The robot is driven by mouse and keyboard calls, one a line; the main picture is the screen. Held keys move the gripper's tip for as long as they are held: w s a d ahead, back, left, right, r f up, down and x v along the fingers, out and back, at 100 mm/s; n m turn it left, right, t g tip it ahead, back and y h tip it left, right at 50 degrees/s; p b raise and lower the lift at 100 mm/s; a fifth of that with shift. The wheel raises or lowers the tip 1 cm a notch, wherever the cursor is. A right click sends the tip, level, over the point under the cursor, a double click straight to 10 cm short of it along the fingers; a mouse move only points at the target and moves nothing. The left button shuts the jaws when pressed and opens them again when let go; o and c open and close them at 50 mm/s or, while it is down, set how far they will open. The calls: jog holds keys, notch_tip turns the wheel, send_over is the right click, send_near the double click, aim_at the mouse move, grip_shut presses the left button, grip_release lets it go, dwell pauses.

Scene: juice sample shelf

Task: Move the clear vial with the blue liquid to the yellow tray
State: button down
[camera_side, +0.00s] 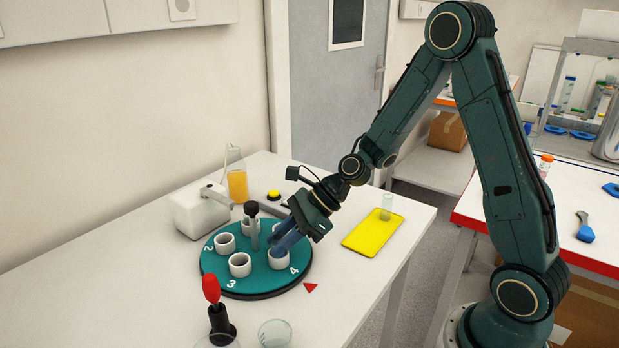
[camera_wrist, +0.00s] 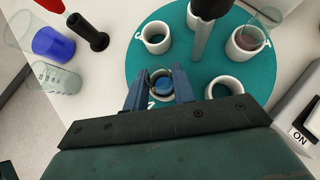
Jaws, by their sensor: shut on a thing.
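The clear vial with the blue liquid (camera_wrist: 161,84) stands in a white holder (camera_side: 279,261) near the number 4 on the round teal rack (camera_side: 255,281). My gripper (camera_wrist: 160,92) is shut on the vial, one blue finger on each side of it. In the side view my gripper (camera_side: 285,240) is at that holder, and its fingers hide most of the vial. I cannot tell whether the vial is lifted at all. The yellow tray (camera_side: 367,241) lies on the white table to the right of the rack. A clear glass vessel (camera_side: 386,207) stands at its far end.
A white box (camera_side: 200,211) and an orange-filled glass (camera_side: 237,184) stand behind. A red-topped black stand (camera_side: 219,322) and a clear beaker (camera_side: 275,334) are in front.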

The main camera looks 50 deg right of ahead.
aim_at(281, 236)
jog(key=shift+r, duration=0.85)
dwell(0.8)
jog(key=shift+r, duration=0.7)
jog(key=shift+r, duration=0.35)
jog(key=shift+r, duration=0.25)
